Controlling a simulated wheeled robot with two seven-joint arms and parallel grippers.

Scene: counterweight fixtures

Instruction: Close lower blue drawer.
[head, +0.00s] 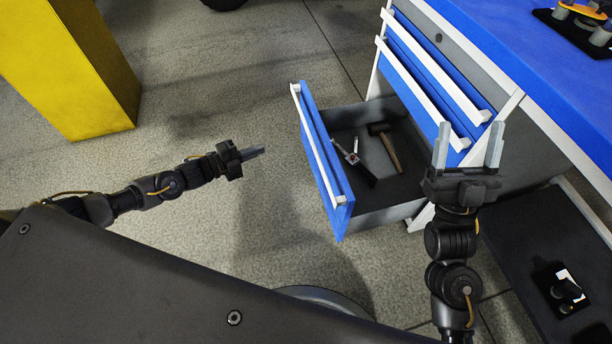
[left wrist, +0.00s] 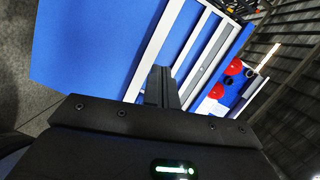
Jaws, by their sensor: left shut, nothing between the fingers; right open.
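The lower blue drawer (head: 322,165) is pulled out from the blue and grey cabinet, with a white handle strip along the top of its front. Inside it lie a hammer (head: 386,146) and a plier-like tool (head: 348,152). My left gripper (head: 262,152) is shut and empty, a short way left of the drawer front and apart from it. In the left wrist view the left fingers (left wrist: 161,88) show against a blue panel with white strips. My right gripper (head: 468,146) is open and empty, in front of the cabinet to the right of the open drawer.
Closed-looking upper drawers (head: 430,75) with white handles sit above the open one. A blue worktop (head: 540,60) carries a dark fixture at top right. A dark lower shelf (head: 530,250) is at right. A yellow block (head: 65,70) stands at upper left. Grey floor is free left of the drawer.

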